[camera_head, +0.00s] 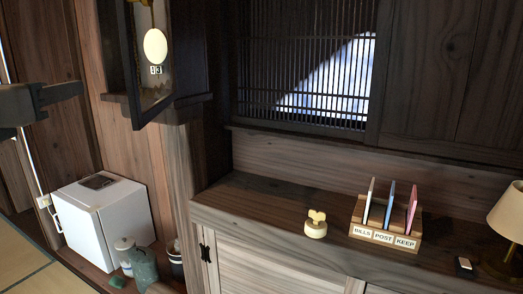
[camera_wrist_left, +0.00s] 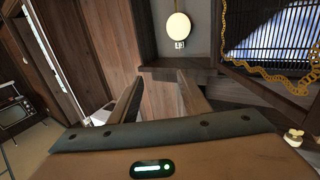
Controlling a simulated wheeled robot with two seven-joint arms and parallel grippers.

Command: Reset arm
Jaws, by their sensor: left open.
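My left gripper (camera_head: 62,93) is at the left edge of the head view, dark, raised in the air in front of the wooden wall. The left wrist view shows its two fingers (camera_wrist_left: 160,92) spread apart with nothing between them. A wall clock (camera_head: 135,55) with its door swung open and a pale round pendulum (camera_head: 155,46) is to the right of the gripper in the head view. The pendulum (camera_wrist_left: 178,25) also shows beyond the fingers in the left wrist view. My right gripper is not in view.
A wooden cabinet (camera_head: 270,205) carries a cream knob-like object (camera_head: 315,226), a letter sorter (camera_head: 390,236) with three cards and a lamp (camera_head: 508,214).

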